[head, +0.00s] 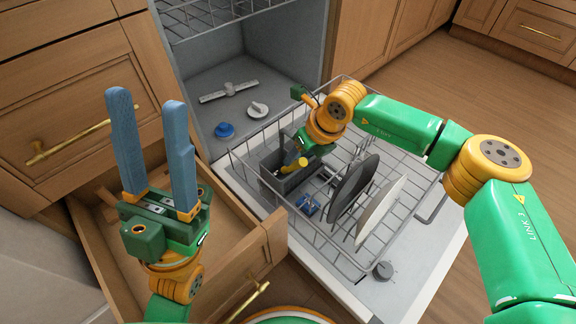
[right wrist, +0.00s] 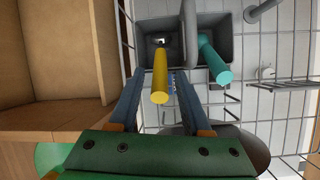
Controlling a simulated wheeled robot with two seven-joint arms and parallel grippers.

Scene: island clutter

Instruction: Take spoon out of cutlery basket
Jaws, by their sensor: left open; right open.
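The grey cutlery basket (head: 270,165) stands at the left of the dishwasher rack; it also shows in the right wrist view (right wrist: 222,22). A yellow handle (right wrist: 160,80) rises from its left compartment and a teal handle (right wrist: 213,58) from the compartment to the right. My left gripper (head: 146,98) is open, empty and raised above the drawer, fingers upward.
The pulled-out dishwasher rack (head: 320,240) holds a dark plate (head: 354,190), a white plate (head: 381,209) and a small blue object (head: 307,204). An open wooden drawer (head: 272,243) stands close on the left. The floor at the right (head: 500,95) is clear.

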